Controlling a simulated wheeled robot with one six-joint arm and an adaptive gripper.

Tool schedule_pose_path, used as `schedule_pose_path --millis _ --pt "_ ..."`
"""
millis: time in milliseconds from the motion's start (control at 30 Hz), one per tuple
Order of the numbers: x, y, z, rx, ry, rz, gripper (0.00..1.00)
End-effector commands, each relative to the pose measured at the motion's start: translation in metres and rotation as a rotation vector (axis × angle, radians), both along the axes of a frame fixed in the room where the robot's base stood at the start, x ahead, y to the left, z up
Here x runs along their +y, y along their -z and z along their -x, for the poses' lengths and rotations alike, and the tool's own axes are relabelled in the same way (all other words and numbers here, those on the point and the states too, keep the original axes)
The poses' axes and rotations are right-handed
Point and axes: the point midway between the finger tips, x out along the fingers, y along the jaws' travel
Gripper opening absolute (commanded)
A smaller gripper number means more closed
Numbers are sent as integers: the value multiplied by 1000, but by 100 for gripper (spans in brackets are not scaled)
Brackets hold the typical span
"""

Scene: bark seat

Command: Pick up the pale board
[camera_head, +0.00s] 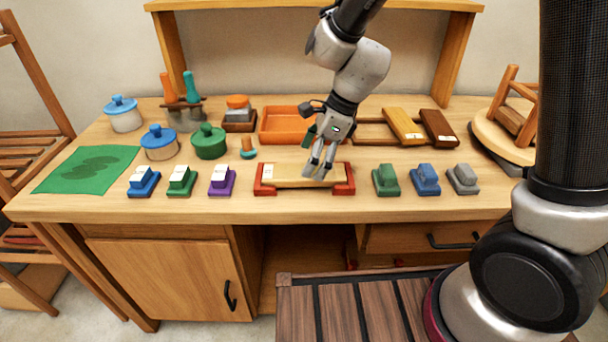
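The pale board (285,176) lies flat across a red holder (262,186) with raised ends, near the front middle of the bench. A small whitish label shows at its left end. My gripper (318,172) points down at the right part of the board, its fingertips overlapping it in the picture. The fingers hide part of the board there. I cannot tell whether they touch it, or whether they are open or closed on it.
Blue, green and purple blocks (221,181) stand left of the holder; green, blue and grey blocks (425,180) stand right. Behind are lidded pots (209,143), an orange tray (283,126) and yellow and brown boards (404,127). A green mat (88,169) lies left.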

Motion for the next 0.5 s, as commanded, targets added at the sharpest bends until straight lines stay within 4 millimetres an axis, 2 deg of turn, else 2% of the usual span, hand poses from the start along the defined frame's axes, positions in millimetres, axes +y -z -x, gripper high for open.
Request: schedule_pose_path --millis 100,200,467,500 --pt "9 18 -4 3 -1 2 88" --pt "14 28 -4 2 -1 1 88" --pt "15 32 -4 -1 -2 0 88" --pt "15 32 -4 -1 -2 0 84"
